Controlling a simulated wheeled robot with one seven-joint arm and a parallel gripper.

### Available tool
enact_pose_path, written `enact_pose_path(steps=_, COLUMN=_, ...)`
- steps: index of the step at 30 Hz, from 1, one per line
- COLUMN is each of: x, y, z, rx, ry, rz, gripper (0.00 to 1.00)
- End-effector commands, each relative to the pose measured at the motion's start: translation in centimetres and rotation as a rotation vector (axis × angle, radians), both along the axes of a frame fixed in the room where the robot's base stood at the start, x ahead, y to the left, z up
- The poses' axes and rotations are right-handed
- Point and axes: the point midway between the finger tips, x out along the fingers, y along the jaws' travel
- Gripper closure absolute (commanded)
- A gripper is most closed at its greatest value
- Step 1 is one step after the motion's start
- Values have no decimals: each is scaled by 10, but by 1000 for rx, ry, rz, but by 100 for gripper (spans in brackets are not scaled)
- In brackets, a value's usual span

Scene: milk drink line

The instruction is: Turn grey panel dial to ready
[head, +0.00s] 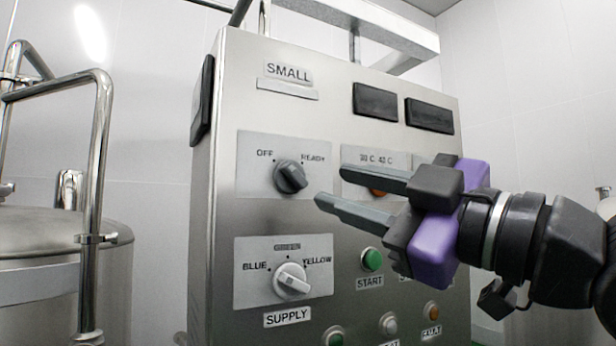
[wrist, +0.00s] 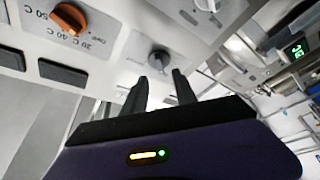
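The dark grey dial (head: 290,177) sits on a pale plate on the steel panel, with OFF at its upper left and READY at its upper right. Its pointer seems tilted toward the OFF side, but the exact setting is hard to read. The dial also shows in the wrist view (wrist: 159,58), just beyond the fingertips. My gripper (head: 331,185) is to the right of the dial, fingers pointing at it. In the wrist view the gripper (wrist: 160,76) is open, with an empty gap between its fingers. The fingers appear apart from the dial.
A white BLUE/YELLOW supply dial (head: 292,280) is below the grey dial. An orange temperature dial (wrist: 68,18) is on the neighbouring plate, mostly behind my gripper in the head view. A green START button (head: 372,259) is lower right. Metal pipes (head: 101,160) and a tank stand left.

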Motion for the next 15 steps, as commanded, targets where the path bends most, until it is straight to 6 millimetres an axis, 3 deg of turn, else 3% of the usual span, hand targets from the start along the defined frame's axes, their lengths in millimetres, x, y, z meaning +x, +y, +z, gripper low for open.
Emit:
enact_pose_path(steps=9, x=29, y=36, z=15, rx=2, ry=1, rz=1, gripper=66)
enact_pose_path(steps=15, x=41, y=49, z=18, rx=2, ry=1, rz=0, gripper=66)
